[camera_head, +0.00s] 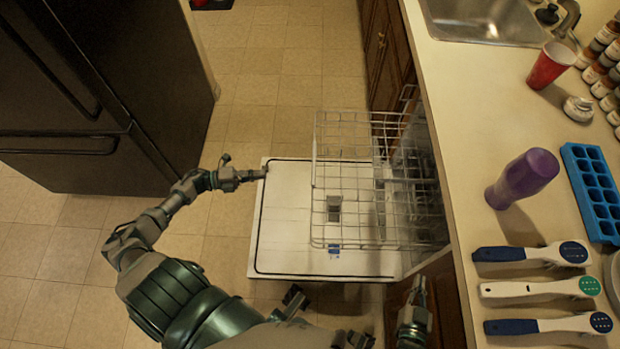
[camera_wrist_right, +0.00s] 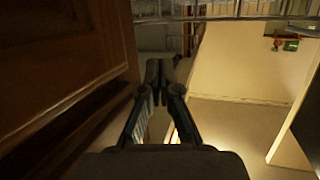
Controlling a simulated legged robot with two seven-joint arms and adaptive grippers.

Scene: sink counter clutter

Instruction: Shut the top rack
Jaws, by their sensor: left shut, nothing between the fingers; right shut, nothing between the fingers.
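The top rack (camera_head: 345,180) is a wire frame pulled out of the dishwasher, which is set under the counter on the right. It stands out above the open white dishwasher door (camera_head: 283,225), which lies flat. My left gripper (camera_head: 262,174) is shut and empty at the door's far left edge, to the left of the rack and apart from it. My right gripper (camera_head: 419,285) is shut and empty beside the wooden cabinet front, nearer than the rack. It also shows in the right wrist view (camera_wrist_right: 155,72), with rack wires (camera_wrist_right: 240,10) across the top.
The counter (camera_head: 455,120) on the right holds a purple bottle (camera_head: 525,177), red cup (camera_head: 551,66), blue ice tray (camera_head: 591,190) and several utensils (camera_head: 535,288). A dark fridge (camera_head: 105,95) stands at the left. The tiled floor (camera_head: 270,60) between is clear.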

